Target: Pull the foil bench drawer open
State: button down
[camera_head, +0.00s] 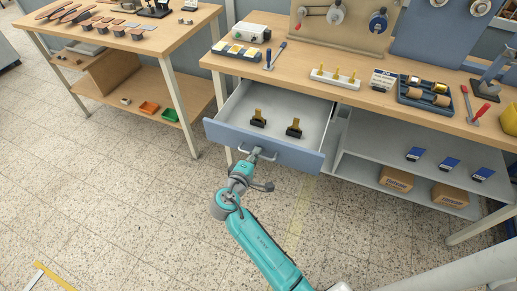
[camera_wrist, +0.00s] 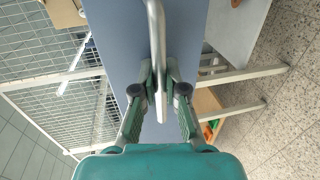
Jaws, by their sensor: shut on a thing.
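The foil bench drawer (camera_head: 297,154) stands pulled out from under the right-hand bench in the head view. Its front is blue, its inside is pale, and two black and yellow tools (camera_head: 293,128) lie in it. My gripper (camera_head: 256,152) is at the drawer front, shut on the metal bar handle (camera_head: 283,156). In the wrist view the handle (camera_wrist: 156,35) runs between my two fingers (camera_wrist: 160,88), against the blue drawer front (camera_wrist: 118,45). The fingertips partly hide the grip on the bar.
The bench top (camera_head: 303,75) carries a foil roll tray (camera_head: 426,95), a white peg rack (camera_head: 335,79) and hand tools. An open shelf (camera_head: 425,185) with cartons is right of the drawer. Another bench (camera_head: 165,38) stands at the left. The tiled floor before the drawer is clear apart from my arm.

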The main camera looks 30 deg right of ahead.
jog(key=shift+a, duration=0.1)
jog(key=c, duration=1.2)
grip_release()
jog(key=v, duration=1.2)
jog(key=shift+f, duration=0.1)
